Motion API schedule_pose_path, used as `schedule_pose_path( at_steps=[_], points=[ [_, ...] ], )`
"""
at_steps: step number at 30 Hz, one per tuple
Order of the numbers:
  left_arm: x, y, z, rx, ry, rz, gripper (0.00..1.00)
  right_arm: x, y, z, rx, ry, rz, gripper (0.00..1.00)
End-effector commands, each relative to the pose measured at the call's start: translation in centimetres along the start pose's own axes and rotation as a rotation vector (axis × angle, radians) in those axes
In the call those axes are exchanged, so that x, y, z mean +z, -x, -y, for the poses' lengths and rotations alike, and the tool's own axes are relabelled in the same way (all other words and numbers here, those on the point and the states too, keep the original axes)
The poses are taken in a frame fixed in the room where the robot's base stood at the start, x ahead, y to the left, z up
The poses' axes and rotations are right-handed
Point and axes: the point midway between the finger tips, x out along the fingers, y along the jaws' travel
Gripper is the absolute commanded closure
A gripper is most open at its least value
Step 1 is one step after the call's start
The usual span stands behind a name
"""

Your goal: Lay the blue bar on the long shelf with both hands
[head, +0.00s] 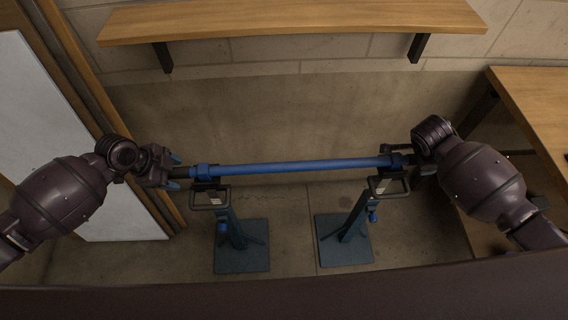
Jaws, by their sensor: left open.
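The blue bar (295,166) lies level across two stands, a left stand (226,222) and a right stand (355,217).
Two dark brackets (162,57) hold the shelf from below. A wooden table (540,105) stands at the right. A pale panel with a wooden frame (62,120) leans at the left. The space between bar and wall is clear.

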Motion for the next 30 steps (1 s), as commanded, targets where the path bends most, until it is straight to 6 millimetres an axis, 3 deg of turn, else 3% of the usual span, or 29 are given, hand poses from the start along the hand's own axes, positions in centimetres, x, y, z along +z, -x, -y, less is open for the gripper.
schedule_pose_path(
  at_steps=[9, 22, 30],
  points=[
    [-0.03, -0.15, 0.01, 0.0, 0.0, 0.0, 0.37, -0.01, -0.16, 0.01, 0.0, 0.0, 0.0, 0.37],
    [-0.01, -0.14, 0.0, 0.0, 0.0, 0.0, 1.0, 0.01, -0.16, -0.02, 0.0, 0.0, 0.001, 1.0],
    [-0.01, -0.14, -0.01, 0.0, 0.0, 0.0, 1.0, 0.02, -0.16, -0.02, 0.0, 0.0, 0.001, 1.0]
  ],
)
